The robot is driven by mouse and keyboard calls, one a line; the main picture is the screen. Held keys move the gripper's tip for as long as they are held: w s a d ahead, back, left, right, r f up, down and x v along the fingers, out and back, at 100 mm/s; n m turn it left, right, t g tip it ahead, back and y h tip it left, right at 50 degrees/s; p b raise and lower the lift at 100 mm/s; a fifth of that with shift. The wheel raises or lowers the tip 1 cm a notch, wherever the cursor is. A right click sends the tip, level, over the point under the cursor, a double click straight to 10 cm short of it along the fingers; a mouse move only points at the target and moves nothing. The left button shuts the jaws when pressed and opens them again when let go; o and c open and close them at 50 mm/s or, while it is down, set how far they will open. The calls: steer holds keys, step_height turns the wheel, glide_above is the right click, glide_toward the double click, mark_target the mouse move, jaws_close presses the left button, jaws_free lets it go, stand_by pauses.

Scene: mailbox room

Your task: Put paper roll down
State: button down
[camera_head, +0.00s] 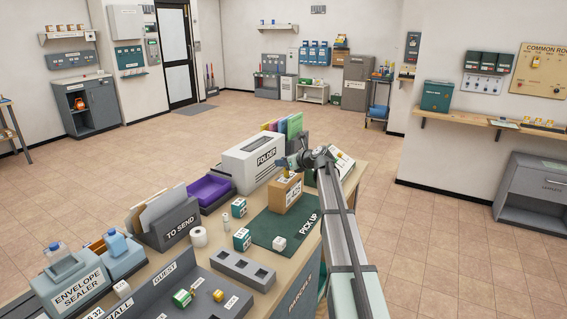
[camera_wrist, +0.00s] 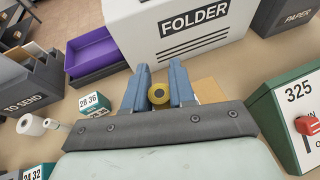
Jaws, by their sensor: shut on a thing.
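My gripper (camera_wrist: 160,78) is shut on a small yellow roll (camera_wrist: 158,95) with a dark round centre, seen end-on between the blue fingers in the wrist view. In the head view my gripper (camera_head: 285,163) is at the far part of the desk, above a cardboard box (camera_head: 286,196) and in front of the folder machine (camera_head: 252,162); the held roll is hard to make out there. A white paper roll (camera_head: 199,237) stands on the desk (camera_head: 215,222) near the "To send" tray (camera_head: 178,232). It also shows at the left of the wrist view (camera_wrist: 31,124).
A purple tray (camera_head: 209,191) and the envelope sealer (camera_head: 80,280) are to the left. A green numbered box (camera_wrist: 290,110) is close at the wrist view's right.

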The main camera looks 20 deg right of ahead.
steer(key=shift+f, duration=0.1)
steer(key=c, duration=0.9)
jaws_free()
steer(key=shift+c, duration=0.2)
steer(key=shift+s+r, duration=0.15)
steer(key=shift+r, duration=0.05)
steer(key=v, duration=1.1)
steer(key=shift+s+d+r, duration=0.2)
steer(key=shift+s, duration=0.1)
